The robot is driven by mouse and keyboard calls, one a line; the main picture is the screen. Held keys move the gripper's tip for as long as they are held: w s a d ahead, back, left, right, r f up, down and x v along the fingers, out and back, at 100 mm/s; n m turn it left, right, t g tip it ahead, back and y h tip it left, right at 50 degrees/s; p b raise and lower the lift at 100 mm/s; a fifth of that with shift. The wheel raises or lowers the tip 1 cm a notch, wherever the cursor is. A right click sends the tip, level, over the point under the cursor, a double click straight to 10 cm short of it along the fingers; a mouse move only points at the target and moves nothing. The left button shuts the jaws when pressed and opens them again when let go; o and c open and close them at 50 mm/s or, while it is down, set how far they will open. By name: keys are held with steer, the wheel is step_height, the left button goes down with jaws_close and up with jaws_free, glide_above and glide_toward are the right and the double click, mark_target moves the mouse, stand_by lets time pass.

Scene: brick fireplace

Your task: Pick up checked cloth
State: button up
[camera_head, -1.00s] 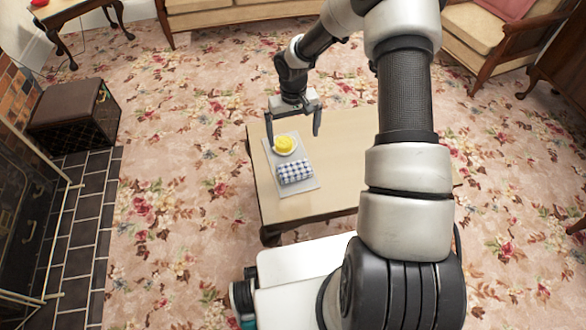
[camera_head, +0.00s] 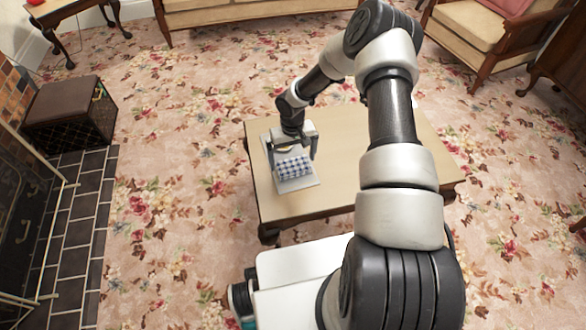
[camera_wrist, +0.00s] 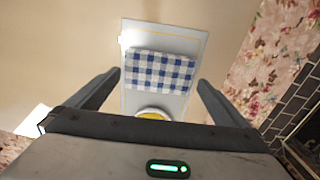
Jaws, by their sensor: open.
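The checked cloth (camera_head: 294,166), blue and white, lies folded on a pale grey tray (camera_head: 299,185) on the wooden coffee table. In the wrist view the cloth (camera_wrist: 160,72) lies ahead of and between the fingers. My gripper (camera_head: 293,156) is open and empty above the tray, pointing down, with its fingers around the far part of the cloth in the head view. In the wrist view my gripper (camera_wrist: 160,80) has one finger on each side of the cloth, apart from it. A yellow thing on a plate (camera_wrist: 152,114) is mostly hidden behind the gripper body.
The coffee table (camera_head: 370,150) is otherwise bare to the right of the tray. A brown box-like stool (camera_head: 70,115) stands at the left by the hearth. An armchair (camera_head: 480,35) stands at the back right, and a sofa (camera_head: 225,12) at the back.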

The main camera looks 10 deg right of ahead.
mark_target(293, 165)
step_height(293, 165, down, 3)
steer(key=shift+s+f, duration=0.1)
steer(key=shift+f, duration=0.1)
steer(key=shift+c, duration=0.3)
steer(key=c, duration=0.7)
steer(key=shift+r, duration=0.1)
step_height(293, 165, up, 10)
steer(key=shift+f+p, duration=0.1)
steer(key=shift+p, duration=0.8)
